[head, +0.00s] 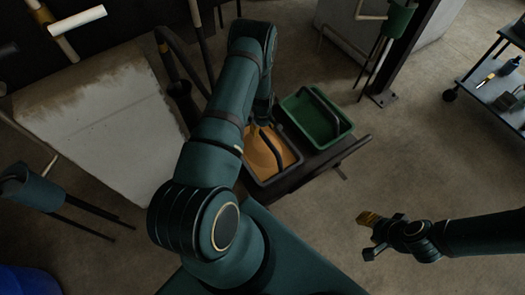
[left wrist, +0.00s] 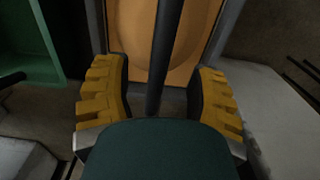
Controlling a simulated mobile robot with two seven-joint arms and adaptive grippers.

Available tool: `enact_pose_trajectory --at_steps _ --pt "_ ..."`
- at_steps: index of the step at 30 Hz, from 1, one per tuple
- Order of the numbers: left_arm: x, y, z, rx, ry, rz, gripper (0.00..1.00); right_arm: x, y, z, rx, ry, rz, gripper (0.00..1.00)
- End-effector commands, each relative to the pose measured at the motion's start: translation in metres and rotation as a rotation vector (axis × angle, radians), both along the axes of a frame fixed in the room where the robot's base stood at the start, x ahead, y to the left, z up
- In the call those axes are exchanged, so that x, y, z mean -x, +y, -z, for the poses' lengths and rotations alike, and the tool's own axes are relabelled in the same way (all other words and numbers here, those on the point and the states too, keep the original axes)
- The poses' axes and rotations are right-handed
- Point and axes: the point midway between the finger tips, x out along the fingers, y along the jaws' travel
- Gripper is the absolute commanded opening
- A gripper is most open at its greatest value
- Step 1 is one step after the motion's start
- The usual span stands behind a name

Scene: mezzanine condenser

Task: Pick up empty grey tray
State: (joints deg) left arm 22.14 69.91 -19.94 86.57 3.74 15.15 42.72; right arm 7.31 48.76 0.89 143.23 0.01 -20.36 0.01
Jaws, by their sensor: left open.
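The grey tray (head: 296,160) sits on a low dark cart beyond my left arm. It has a grey rim, an orange inside and a dark bar handle across it. I cannot tell whether the orange is a lining or contents. My left gripper (head: 261,124) is at the far end of this tray, partly hidden by my arm. In the left wrist view it (left wrist: 158,95) is open, with yellow ridged pads either side of the tray's dark handle (left wrist: 165,50); contact is not clear. My right gripper (head: 371,234) is away at the right, over bare floor; its opening is unclear.
A green tray (head: 345,126) with a dark handle sits beside the grey tray on the dark cart (head: 318,168). A pale stained block (head: 95,125) stands left. A dark post (head: 400,65) stands behind, and a shelf cart (head: 490,95) at far right.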

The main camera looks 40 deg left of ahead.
Motion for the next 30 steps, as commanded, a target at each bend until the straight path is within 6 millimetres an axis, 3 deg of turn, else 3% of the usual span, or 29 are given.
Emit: enact_pose_trajectory --at_steps 3,11,19,27,28,30 --pt "0.000 0.000 0.014 0.000 -0.001 0.000 0.57 -0.001 0.000 0.004 0.000 -0.002 0.001 0.47" --pt "0.001 0.000 0.028 0.000 -0.001 0.000 0.57 -0.002 0.000 0.008 0.001 -0.004 0.000 0.47" --pt "0.001 0.001 0.066 0.000 -0.001 0.001 0.57 -0.004 0.000 0.021 0.001 -0.010 0.003 0.47" --pt "0.000 0.001 0.069 0.000 -0.002 0.000 0.57 -0.004 -0.001 0.020 0.003 -0.011 0.002 0.47" --pt "0.000 0.001 0.069 0.000 -0.002 0.000 0.56 -0.004 -0.001 0.020 0.003 -0.011 0.002 0.47" --pt "0.000 0.001 0.069 0.000 -0.002 0.000 0.31 -0.004 0.000 0.020 0.001 -0.011 0.003 0.47"
